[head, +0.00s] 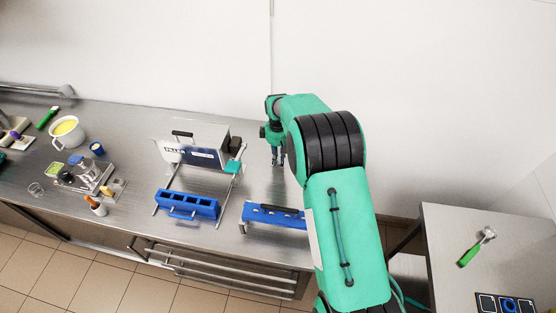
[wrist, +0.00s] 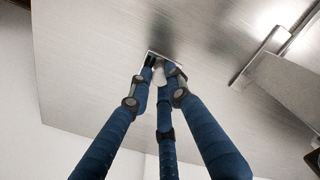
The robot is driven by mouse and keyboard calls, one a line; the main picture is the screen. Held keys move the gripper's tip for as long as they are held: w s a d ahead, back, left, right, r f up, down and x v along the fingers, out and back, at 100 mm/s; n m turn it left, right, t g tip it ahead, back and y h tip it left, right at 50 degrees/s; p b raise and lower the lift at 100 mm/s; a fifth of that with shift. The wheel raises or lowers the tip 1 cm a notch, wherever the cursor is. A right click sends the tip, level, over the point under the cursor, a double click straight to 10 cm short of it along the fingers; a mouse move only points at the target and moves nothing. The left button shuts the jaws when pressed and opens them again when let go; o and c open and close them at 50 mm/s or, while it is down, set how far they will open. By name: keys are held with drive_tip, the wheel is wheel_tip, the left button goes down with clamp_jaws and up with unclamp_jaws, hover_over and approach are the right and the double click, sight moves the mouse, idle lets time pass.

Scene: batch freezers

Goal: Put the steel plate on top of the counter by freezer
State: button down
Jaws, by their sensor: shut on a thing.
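My gripper (head: 277,160) reaches down over the right part of the steel counter (head: 258,180), right of a grey and blue box-shaped unit (head: 195,146) that may be the freezer. In the wrist view my gripper (wrist: 160,72) has its blue fingers drawn together on a small, pale, square-edged piece (wrist: 158,57), which looks like the steel plate. The piece is at or very close to the counter surface (wrist: 100,60); I cannot tell whether it touches. In the head view the plate is too small to make out at the fingertips.
Blue racks (head: 188,204) (head: 275,217) stand along the counter's front. A white pot (head: 67,132), jars and tools crowd the left. A separate table (head: 450,225) at right holds a green-handled tool (head: 470,252). The wall closes the back. Counter around my gripper is mostly bare.

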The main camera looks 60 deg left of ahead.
drive_tip(key=shift+f, duration=1.05)
drive_tip(key=shift+f, duration=0.1)
drive_tip(key=c, duration=1.6)
unclamp_jaws()
drive_tip(key=shift+c, duration=0.2)
wheel_tip(320, 180, up, 12)
drive_tip(key=shift+b, duration=0.45)
